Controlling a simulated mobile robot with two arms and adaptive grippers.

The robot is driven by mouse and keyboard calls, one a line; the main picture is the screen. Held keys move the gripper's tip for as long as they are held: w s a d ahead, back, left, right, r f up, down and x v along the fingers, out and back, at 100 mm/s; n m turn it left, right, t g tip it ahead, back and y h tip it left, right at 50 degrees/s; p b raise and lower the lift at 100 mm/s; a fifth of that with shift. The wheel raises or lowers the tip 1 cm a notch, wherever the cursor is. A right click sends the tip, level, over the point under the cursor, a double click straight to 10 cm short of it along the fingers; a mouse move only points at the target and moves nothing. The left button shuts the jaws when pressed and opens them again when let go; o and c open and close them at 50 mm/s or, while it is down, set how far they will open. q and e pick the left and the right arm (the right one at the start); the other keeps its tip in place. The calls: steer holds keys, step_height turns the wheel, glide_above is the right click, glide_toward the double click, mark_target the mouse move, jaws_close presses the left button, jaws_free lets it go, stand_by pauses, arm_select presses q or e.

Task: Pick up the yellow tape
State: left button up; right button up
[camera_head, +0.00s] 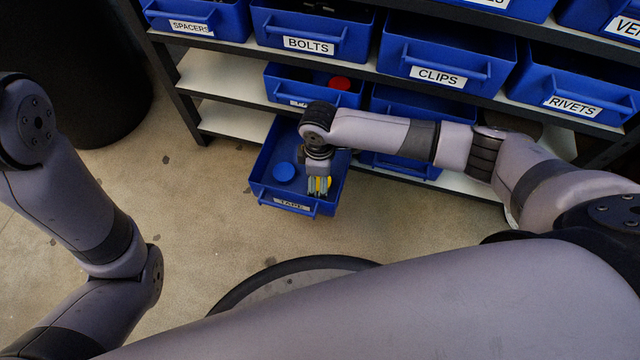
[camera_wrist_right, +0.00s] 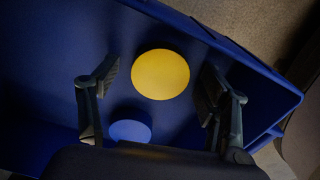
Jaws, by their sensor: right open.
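The yellow tape (camera_wrist_right: 160,74) is a round yellow disc inside the blue TAPE bin (camera_head: 291,207). In the right wrist view it lies between the two fingers of my right gripper (camera_wrist_right: 162,84), with a gap on each side. In the head view my right gripper (camera_head: 319,186) points down into the bin and mostly hides the tape; only a little yellow shows by the fingers. The gripper is open and holds nothing. A blue tape (camera_head: 284,172) lies in the same bin to the left and also shows in the wrist view (camera_wrist_right: 131,129). My left gripper is out of view.
The TAPE bin juts out from the lowest part of a dark-framed shelf rack (camera_head: 222,78). Bins labelled BOLTS (camera_head: 310,45), CLIPS (camera_head: 440,75) and RIVETS (camera_head: 575,100) sit above. A red disc (camera_head: 340,83) lies in a middle bin.

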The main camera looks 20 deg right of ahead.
steer(key=shift+c, duration=0.3)
steer(key=c, duration=1.1)
steer(key=shift+r, duration=0.1)
steer(key=shift+c, duration=0.2)
